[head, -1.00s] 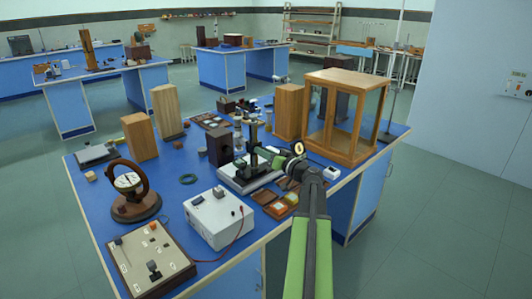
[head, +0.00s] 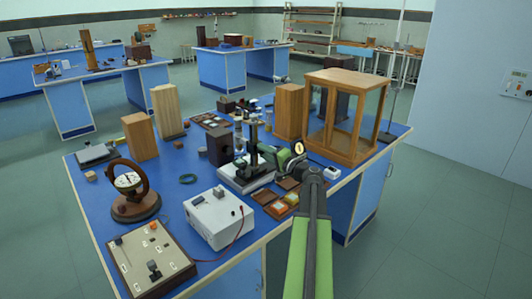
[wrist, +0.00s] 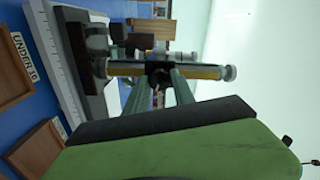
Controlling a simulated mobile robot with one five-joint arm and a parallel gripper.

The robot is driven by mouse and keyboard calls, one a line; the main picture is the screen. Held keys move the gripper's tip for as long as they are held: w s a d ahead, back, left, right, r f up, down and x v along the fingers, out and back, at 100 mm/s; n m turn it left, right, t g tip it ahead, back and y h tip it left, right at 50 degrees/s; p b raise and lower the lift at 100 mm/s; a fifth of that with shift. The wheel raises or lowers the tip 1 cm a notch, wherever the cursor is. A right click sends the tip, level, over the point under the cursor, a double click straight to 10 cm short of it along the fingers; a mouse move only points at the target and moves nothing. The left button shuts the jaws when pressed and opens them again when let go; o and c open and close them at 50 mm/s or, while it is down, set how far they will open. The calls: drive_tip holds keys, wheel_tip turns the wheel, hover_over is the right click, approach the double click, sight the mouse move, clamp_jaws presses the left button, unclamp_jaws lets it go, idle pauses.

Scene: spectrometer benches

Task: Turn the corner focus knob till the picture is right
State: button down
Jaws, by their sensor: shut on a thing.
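A dark upright instrument (head: 253,137) stands on a pale base (head: 246,178) in the middle of the blue bench. In the wrist view its brass and silver tube (wrist: 200,71) lies across the upper middle. My gripper (head: 268,153) reaches it from the right in the head view. I cannot make out a picture or screen of the instrument.
A glass-sided wooden case (head: 345,118) stands right of my gripper. A white power box (head: 220,218) and open wooden trays (head: 268,198) lie in front. Wooden blocks (head: 140,137) and a dark box (head: 219,147) stand left. Floor is clear at right.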

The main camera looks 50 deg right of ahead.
drive_tip(key=shift+m, duration=1)
drive_tip(key=c, duration=1.1)
unclamp_jaws()
drive_tip(key=shift+o, duration=0.2)
drive_tip(key=s+a, duration=0.1)
drive_tip(key=s, duration=1.6)
drive_tip(key=shift+s, duration=0.15)
drive_tip(key=shift+a, duration=0.1)
